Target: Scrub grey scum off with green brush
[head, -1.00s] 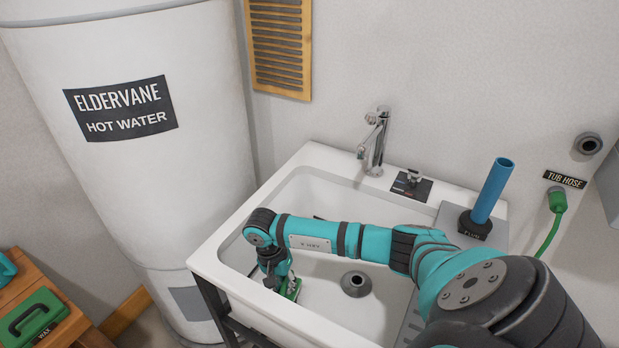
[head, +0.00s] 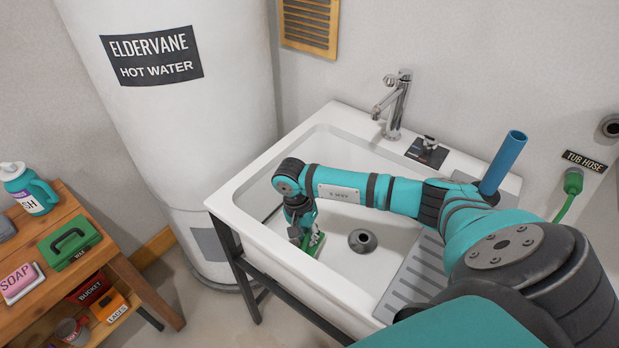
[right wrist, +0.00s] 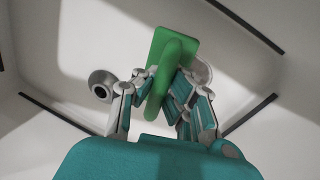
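The green brush (right wrist: 172,75) has a flat block and a raised handle. My right gripper (right wrist: 160,88) is shut around the handle, with a finger on each side. In the head view the brush (head: 316,243) is low in the white sink (head: 335,270), left of the drain, with my right gripper (head: 301,228) above it. Whether the bristles touch the basin is hidden. A pale greyish rounded patch (right wrist: 204,73) peeks out right of the brush in the wrist view; I cannot tell whether it is the grey scum. My left gripper is not in view.
The dark drain (head: 362,241) is near the brush. A faucet (head: 394,105) and blue upright tube (head: 504,160) stand at the sink's back and right. A water tank (head: 180,90) is to the left. A wooden shelf (head: 95,262) holds a green box and bottle.

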